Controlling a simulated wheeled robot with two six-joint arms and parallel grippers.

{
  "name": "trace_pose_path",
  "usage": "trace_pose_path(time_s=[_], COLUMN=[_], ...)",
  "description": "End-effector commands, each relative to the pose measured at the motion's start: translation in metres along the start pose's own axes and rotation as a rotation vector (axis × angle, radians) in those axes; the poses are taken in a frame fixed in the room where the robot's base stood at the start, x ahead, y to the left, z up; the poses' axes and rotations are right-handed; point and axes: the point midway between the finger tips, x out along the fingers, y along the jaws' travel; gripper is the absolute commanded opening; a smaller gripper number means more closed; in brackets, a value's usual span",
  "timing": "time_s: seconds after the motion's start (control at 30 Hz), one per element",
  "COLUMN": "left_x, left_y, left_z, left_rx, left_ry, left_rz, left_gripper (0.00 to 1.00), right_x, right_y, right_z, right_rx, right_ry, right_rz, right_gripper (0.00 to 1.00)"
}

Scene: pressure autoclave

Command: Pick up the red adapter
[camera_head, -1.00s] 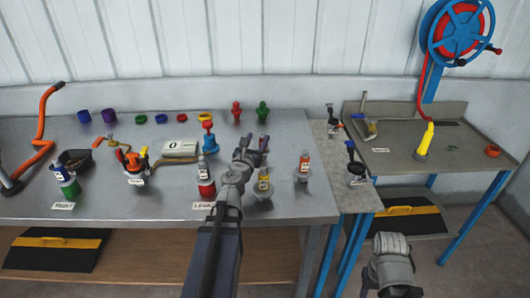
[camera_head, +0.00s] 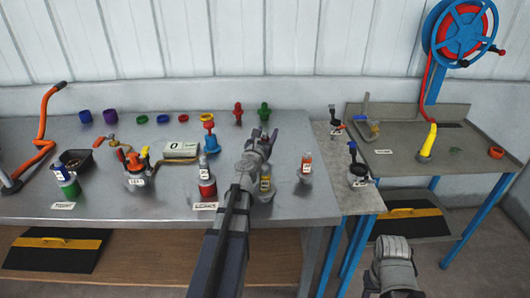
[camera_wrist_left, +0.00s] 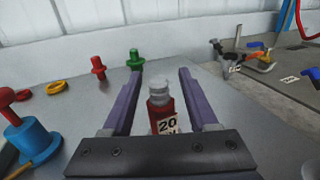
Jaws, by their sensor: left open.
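The red adapter (camera_head: 238,113) stands upright near the back of the grey workbench, just left of a similar green adapter (camera_head: 264,112). In the left wrist view the red adapter (camera_wrist_left: 98,68) is beyond and left of my fingers. My left gripper (camera_head: 265,138) is open, in front of the two adapters and apart from them. In the left wrist view, a red bottle with a grey cap and a "20" label (camera_wrist_left: 160,108) shows between the fingers of my left gripper (camera_wrist_left: 158,74). I cannot tell whether they touch it. My right gripper's fingers are not visible.
A blue stand with a red top (camera_wrist_left: 22,130) is left of my gripper. Coloured rings (camera_head: 162,119) lie along the back left. Clamps (camera_head: 357,170) stand on the side table.

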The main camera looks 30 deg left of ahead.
Motion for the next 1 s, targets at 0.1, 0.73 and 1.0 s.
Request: trace_pose_path(time_s=[0.1, 0.73, 1.0], left_x=[0.0148, 0.0134, 0.0134], left_y=[0.0009, 0.0005, 0.0005], left_z=[0.0008, 0.0008, 0.0007], left_rx=[0.0, 0.0, 0.0], left_ry=[0.0, 0.0, 0.0], left_rz=[0.001, 0.0, 0.0], left_gripper=[0.59, 0.12, 0.0], right_x=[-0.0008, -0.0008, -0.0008], right_y=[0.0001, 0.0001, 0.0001], right_z=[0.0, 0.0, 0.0], right_rx=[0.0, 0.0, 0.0], right_ry=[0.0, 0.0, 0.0], right_rz=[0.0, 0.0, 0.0], right_gripper=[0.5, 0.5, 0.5])
